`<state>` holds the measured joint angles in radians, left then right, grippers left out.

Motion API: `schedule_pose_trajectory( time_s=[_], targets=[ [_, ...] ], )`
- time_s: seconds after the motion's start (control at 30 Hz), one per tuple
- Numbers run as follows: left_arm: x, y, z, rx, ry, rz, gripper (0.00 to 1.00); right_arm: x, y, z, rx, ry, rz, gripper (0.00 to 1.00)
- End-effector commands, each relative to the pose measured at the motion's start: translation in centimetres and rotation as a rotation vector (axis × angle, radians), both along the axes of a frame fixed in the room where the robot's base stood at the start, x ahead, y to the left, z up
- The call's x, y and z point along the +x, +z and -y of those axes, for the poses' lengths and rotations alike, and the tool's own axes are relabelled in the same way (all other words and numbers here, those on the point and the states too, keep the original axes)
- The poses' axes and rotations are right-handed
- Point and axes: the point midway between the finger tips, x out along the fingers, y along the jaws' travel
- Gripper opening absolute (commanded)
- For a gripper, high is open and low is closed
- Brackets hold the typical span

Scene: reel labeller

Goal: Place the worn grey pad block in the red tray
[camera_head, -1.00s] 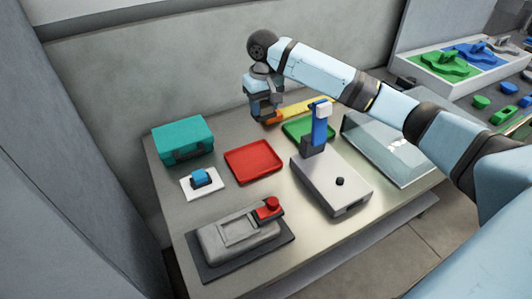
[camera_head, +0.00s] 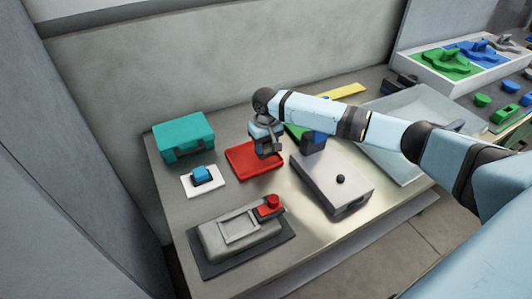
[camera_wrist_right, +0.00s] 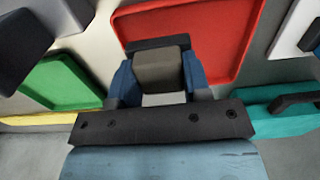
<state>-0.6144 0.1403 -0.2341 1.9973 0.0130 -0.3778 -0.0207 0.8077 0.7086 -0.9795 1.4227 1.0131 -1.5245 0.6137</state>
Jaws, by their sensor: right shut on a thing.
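My right gripper (camera_head: 268,153) is low over the right part of the red tray (camera_head: 240,160). In the right wrist view, its blue fingers are shut on the worn grey pad block (camera_wrist_right: 160,70), which sits between them. The red tray (camera_wrist_right: 225,30) lies beyond and to the right of the block in that view. I cannot tell whether the block touches the tray floor. In the head view the gripper mostly hides the block. My left gripper is not in view.
A teal case (camera_head: 183,138) and a white pad with a blue block (camera_head: 201,175) stand left of the tray. A grey device with a red knob (camera_head: 240,232) is in front. A grey box (camera_head: 330,182) and a green tray (camera_head: 292,131) are to the right.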

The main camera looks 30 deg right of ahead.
Motion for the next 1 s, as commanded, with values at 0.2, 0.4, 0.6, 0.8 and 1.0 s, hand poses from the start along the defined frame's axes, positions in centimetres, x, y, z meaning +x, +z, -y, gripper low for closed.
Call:
schedule_pose_trajectory(
  time_s=[0.2,0.4,0.6,0.8,1.0],
  targets=[
    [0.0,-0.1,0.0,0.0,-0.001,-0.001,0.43,0.0,-3.2,0.0,-0.001,-0.001,-0.002,0.15],
    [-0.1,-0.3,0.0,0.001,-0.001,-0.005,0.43,0.0,-3.7,0.0,-0.001,0.0,-0.001,0.15],
    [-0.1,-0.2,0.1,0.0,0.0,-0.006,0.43,-0.1,-4.0,0.0,-0.001,0.0,-0.002,0.15],
    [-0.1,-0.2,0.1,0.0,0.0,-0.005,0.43,0.0,-4.1,0.0,-0.001,0.0,-0.001,0.7],
    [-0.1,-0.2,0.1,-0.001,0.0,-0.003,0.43,0.0,-3.9,0.0,-0.001,0.0,-0.001,0.7]
  ],
)
